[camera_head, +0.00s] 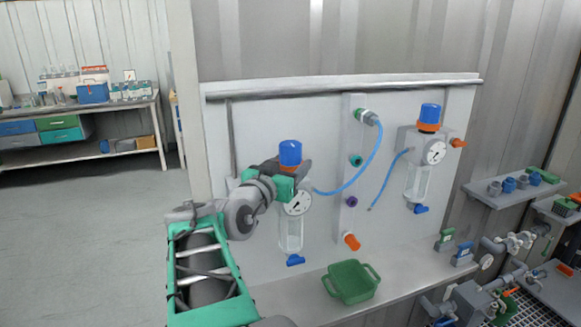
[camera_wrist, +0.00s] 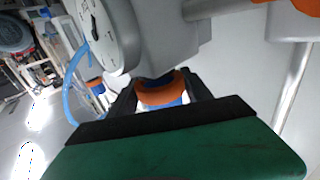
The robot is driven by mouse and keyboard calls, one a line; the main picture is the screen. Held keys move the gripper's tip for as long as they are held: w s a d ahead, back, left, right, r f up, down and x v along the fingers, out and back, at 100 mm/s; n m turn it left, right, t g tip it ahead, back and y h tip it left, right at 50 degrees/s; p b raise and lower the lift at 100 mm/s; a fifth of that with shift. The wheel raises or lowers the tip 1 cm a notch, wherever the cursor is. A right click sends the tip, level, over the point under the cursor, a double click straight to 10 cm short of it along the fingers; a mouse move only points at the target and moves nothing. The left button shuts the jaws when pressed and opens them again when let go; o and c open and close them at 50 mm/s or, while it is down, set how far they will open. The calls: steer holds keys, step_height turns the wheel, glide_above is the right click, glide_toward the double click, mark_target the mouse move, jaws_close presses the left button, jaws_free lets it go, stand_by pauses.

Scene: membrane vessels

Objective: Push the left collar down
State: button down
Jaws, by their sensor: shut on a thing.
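The left vessel (camera_head: 291,232) hangs on the pale panel, with a clear bowl, a round gauge (camera_head: 298,202) and a blue cap (camera_head: 290,153) on top. Its orange collar (camera_wrist: 162,93) is around the neck under the cap; in the head view my gripper hides most of it. My gripper (camera_wrist: 163,98) reaches in from the left, its dark fingers on either side of the collar and shut on it. The cap stands above the fingers in the head view. Whether a gap lies between collar and grey body is hard to tell.
A second vessel (camera_head: 416,180) with a blue cap and orange collar hangs to the right. A blue hose (camera_head: 357,178) loops between the vessels. A green tray (camera_head: 351,281) sits on the ledge below. Valves and pipes (camera_head: 514,243) stand at the far right.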

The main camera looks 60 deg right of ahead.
steer(key=shift+f+b, duration=0.8)
steer(key=shift+f, duration=0.05)
steer(key=shift+r, duration=0.1)
steer(key=c, duration=0.8)
jaws_free()
steer(key=o, duration=0.4)
steer(key=shift+c, duration=0.2)
steer(key=shift+r, duration=0.1)
steer(key=a+b, duration=0.1)
steer(key=a, duration=0.6)
steer(key=shift+a, duration=0.4)
